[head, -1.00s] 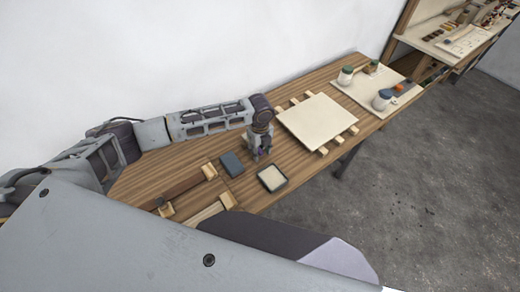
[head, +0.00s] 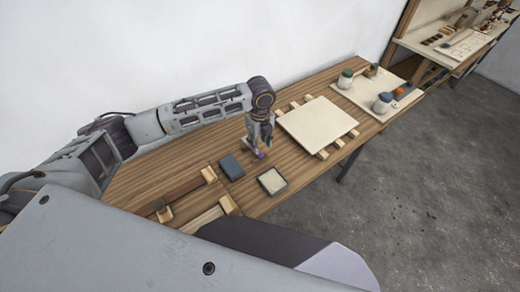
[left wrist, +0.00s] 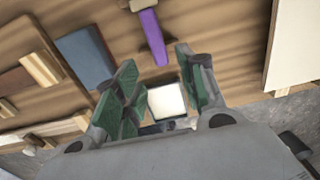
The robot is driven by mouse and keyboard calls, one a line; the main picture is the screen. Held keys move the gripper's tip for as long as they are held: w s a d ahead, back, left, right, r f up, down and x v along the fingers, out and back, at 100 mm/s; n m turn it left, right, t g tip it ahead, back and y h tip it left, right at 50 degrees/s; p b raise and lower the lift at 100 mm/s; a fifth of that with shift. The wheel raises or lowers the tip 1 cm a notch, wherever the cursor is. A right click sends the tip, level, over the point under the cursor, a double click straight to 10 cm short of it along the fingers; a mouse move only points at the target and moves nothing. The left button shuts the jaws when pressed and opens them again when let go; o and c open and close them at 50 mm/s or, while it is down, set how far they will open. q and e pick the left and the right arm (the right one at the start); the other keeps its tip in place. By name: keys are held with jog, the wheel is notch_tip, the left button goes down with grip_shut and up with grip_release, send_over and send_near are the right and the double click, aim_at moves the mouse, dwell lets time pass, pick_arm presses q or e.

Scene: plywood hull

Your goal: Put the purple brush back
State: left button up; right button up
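The purple brush (left wrist: 152,38) shows its handle in the left wrist view, over the wood table top. A tan piece (left wrist: 142,4) is at its far end, cut by the frame edge; I cannot tell whether it is part of the brush. In the head view only a small purple bit (head: 261,155) shows under the left gripper. My left gripper (head: 259,150) points down over the table. In the left wrist view its green-padded fingers (left wrist: 160,78) stand apart with nothing between them, and the handle lies just beyond the tips. My right gripper is not in view.
A dark blue block (head: 231,167) and a dark-rimmed tray with a pale inside (head: 272,180) lie close by. A cream board (head: 317,122) rests on wooden strips to the right. Jars (head: 346,77) stand on a farther board. Wooden rails (head: 185,190) lie to the left.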

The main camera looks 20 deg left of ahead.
pick_arm(q)
notch_tip(320, 180, up, 6)
dwell(0.4)
jog(key=shift+r, duration=0.1)
jog(key=shift+d, duration=0.1)
dwell(0.4)
